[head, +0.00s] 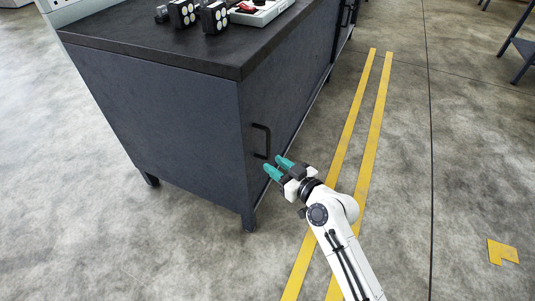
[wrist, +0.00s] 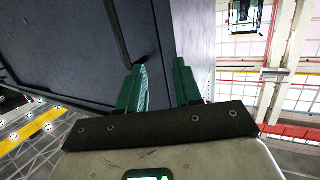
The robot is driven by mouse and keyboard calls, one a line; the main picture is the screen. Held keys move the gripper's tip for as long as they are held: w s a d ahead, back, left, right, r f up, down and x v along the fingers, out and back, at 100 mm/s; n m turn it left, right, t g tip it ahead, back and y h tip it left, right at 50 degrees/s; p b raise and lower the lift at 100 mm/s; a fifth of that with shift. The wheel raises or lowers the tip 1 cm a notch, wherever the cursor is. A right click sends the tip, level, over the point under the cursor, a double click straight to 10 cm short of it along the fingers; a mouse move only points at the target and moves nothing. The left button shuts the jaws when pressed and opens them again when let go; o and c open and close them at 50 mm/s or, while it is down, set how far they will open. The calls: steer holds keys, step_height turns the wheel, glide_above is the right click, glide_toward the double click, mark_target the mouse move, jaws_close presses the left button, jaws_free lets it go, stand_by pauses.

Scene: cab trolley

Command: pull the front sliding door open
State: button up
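A dark upright bar (wrist: 117,32), perhaps the handle, shows left of the fingers.
The dark worktop (head: 150,40) carries black devices with pale round faces (head: 214,16) and a white tray (head: 262,12). A cabinet leg (head: 248,220) stands near my gripper.

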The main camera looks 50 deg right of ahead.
mark_target(269, 138)
steer(key=w+d+h, duration=0.1)
steer(key=w+d, duration=0.1)
steer(key=w, duration=0.1)
steer(key=w+d+m+h, duration=0.1)
steer(key=w+d, duration=0.2)
steer(key=w, duration=0.1)
steer(key=w+d+f+t+h, duration=0.1)
steer(key=w+d, duration=0.1)
steer(key=w, duration=0.2)
steer(key=shift+d+m+b, duration=0.2)
steer(key=shift+m+b, duration=0.1)
steer(key=shift+b, duration=0.1)
steer(key=shift+s, duration=0.1)
jaws_close()
